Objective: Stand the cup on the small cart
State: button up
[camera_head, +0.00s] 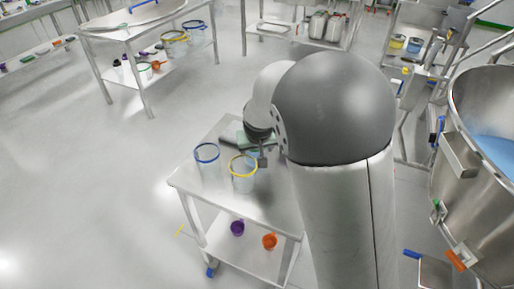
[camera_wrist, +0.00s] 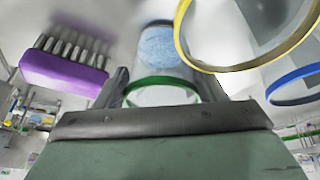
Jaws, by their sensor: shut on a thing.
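A clear cup with a green rim (camera_wrist: 160,80) sits between the fingers of my gripper (camera_wrist: 163,92) in the wrist view, and a pale blue mass shows at its far end. My gripper is shut on this cup. In the head view my gripper (camera_head: 259,152) is over the top of a small steel cart (camera_head: 262,200), partly hidden by my arm. I cannot tell there whether the held cup touches the cart top.
A blue-rimmed cup (camera_head: 207,160) and a yellow-rimmed cup (camera_head: 243,173) stand on the cart top, close to my gripper. Purple (camera_head: 238,228) and orange (camera_head: 269,241) cups sit on its lower shelf. A purple brush (camera_wrist: 65,70) shows left in the wrist view. A large steel vessel (camera_head: 480,170) stands right.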

jog(key=shift+f, duration=0.2)
jog(key=o, duration=1.1)
jog(key=shift+r, duration=0.45)
jog(key=a+v, duration=0.1)
jog(key=v, duration=1.1)
jog(key=s+d+f+m+g, duration=0.1)
jog(key=s+d, duration=0.5)
jog(key=s, duration=0.2)
jog(key=s+d+f+g, duration=0.1)
jog(key=s+d+f, duration=0.1)
jog(key=s+d, duration=0.4)
jog(key=s+d+f+m+g+p, duration=0.1)
jog(key=s+d+f+g, duration=0.1)
jog(key=s+d, duration=0.4)
jog(key=shift+s+m, duration=0.3)
jog(key=shift+s, duration=1.6)
